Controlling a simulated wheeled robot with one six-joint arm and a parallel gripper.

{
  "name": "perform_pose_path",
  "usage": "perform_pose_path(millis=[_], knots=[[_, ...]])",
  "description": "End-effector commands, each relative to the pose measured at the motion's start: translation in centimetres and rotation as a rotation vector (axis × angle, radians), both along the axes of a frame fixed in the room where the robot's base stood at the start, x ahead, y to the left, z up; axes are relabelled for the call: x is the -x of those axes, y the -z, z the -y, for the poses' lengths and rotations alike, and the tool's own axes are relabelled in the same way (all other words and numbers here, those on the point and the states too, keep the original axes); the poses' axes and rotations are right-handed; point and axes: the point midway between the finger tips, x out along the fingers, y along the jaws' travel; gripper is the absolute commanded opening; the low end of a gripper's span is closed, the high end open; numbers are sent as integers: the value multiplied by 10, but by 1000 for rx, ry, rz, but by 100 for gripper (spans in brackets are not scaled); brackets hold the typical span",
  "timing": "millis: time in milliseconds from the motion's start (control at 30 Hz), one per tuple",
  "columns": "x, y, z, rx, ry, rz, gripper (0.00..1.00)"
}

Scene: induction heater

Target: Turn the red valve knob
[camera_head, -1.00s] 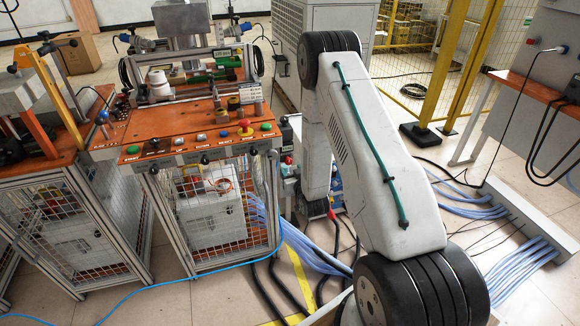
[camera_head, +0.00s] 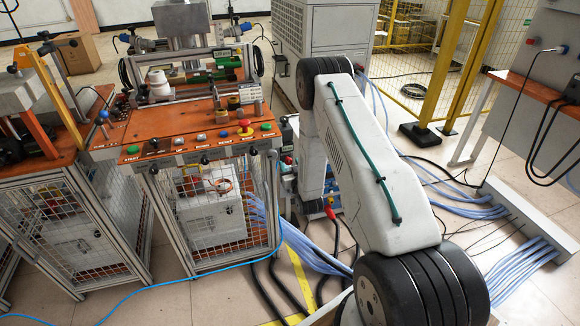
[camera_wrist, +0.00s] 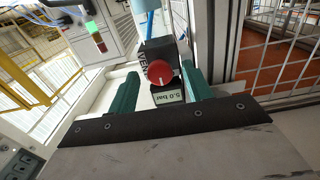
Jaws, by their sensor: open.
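The red valve knob (camera_wrist: 159,73) is a round red disc with a white line. In the wrist view it sits on a dark block with white lettering, above a display reading 5.0 bar (camera_wrist: 168,97). My gripper (camera_wrist: 158,80) has two green fingers, open, one on each side of the knob in the picture. Gaps show between the fingers and the knob, and I see no contact. How far the fingertips reach in depth is hard to tell. In the head view my arm hides most of the gripper, and I cannot make out the valve knob there.
An orange-topped bench (camera_head: 190,145) with buttons and a red mushroom button (camera_head: 245,124) stands left of my arm. In the wrist view a light blue tube (camera_wrist: 150,24) rises behind the knob, and a wire-mesh panel (camera_wrist: 262,60) stands to the right. Cables cover the floor.

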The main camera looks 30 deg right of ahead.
Motion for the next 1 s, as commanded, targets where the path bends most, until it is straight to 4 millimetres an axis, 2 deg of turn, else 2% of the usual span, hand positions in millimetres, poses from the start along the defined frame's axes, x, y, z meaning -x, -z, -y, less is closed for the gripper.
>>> perform_pose_path(millis=[133, 167, 300, 333, 667, 1000], knots=[[0, 0, 0, 0, 0, 0, 50], [0, 0, 0, 0, 0, 0, 47], [0, 0, 0, 0, 0, 0, 8], [0, 0, 0, 0, 0, 0, 6], [0, 0, -1, -31, -2, 9, 6], [0, 0, -1, -233, -2, 67, 6]])
